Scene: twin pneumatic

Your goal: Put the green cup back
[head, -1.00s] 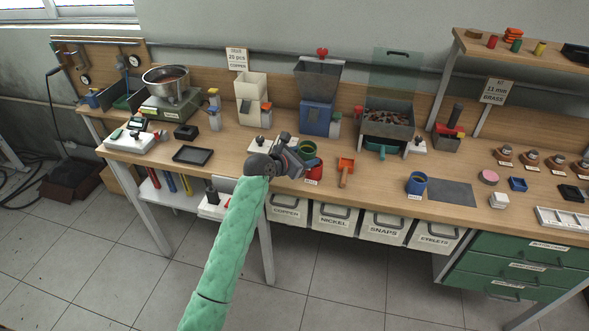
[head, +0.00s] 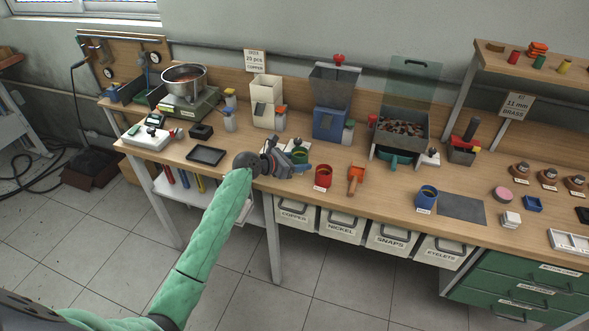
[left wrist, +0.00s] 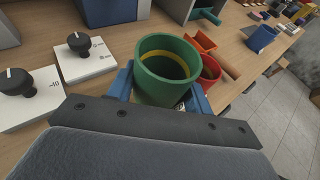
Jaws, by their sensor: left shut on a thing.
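The green cup (head: 300,157) is held in my left gripper (head: 287,160) over the front part of the bench, left of the red cup (head: 323,177). In the left wrist view the green cup (left wrist: 150,83) sits upright between the blue fingers (left wrist: 122,84), with a yellow band inside its rim. Its inside is dark, and its lower part is hidden by the gripper. I cannot tell whether its base touches the bench. The blue cup (head: 427,197) stands farther right beside a grey mat (head: 461,207). My right gripper is not in view.
An orange scoop (head: 356,177) lies right of the red cup. White blocks with black knobs (left wrist: 84,58) stand close left of the gripper in the wrist view. A black tray (head: 205,155) lies to the left. The bench's front edge runs just below the cups.

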